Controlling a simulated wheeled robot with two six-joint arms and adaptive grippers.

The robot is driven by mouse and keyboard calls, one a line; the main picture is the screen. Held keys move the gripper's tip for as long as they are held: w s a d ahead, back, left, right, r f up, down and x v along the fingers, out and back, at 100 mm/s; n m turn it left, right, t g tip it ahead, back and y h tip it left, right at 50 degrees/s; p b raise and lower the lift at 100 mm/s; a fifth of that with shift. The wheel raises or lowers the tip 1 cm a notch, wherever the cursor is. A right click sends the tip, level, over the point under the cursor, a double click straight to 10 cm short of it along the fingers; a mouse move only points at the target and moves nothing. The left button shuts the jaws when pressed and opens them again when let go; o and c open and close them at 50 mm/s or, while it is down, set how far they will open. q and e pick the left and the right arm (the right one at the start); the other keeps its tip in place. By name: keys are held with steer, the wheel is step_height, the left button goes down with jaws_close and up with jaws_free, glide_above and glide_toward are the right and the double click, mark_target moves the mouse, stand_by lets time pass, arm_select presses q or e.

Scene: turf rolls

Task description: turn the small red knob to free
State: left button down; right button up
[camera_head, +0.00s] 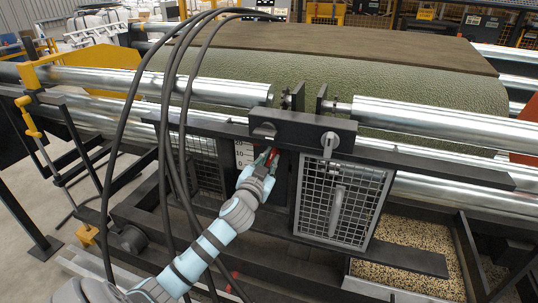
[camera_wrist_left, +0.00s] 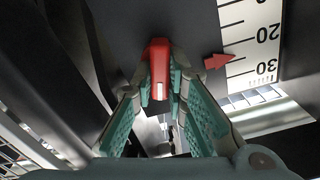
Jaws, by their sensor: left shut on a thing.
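The small red knob (camera_wrist_left: 158,62) is between the two fingertips of my left gripper (camera_wrist_left: 160,85) in the left wrist view, and the gripper is shut on it. A white line shows on the knob's near end. In the head view, the left gripper (camera_head: 266,162) reaches up to the front of the machine, just below a dark block, with a little of the red knob (camera_head: 273,157) showing. The fingers hide part of the knob. No "free" marking is readable. My right gripper is in neither view.
A white scale (camera_wrist_left: 254,38) with black numbers stands right of the knob, with a red arrow (camera_wrist_left: 215,61) pointing at it. A mesh guard (camera_head: 341,203) hangs close to the right. Steel rollers (camera_head: 440,124) and a large green turf roll (camera_head: 330,85) lie behind. Black cables cross the left side.

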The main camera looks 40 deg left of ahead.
arm_select(q)
steer(key=m+p, duration=0.2)
steer(key=m, duration=0.1)
steer(key=shift+m, duration=0.3)
steer(key=m+p, duration=0.1)
steer(key=m, duration=0.2)
steer(key=shift+d+m+p, duration=0.1)
steer(key=shift+m+p, duration=0.2)
steer(key=m+p, duration=0.1)
steer(key=m, duration=0.3)
steer(key=shift+f, duration=0.2)
steer(key=shift+f+m+p, duration=0.1)
steer(key=shift+m+p, duration=0.5)
steer(key=shift+m, duration=0.8)
steer(key=c, duration=1.6)
jaws_free()
steer(key=shift+d, duration=0.1)
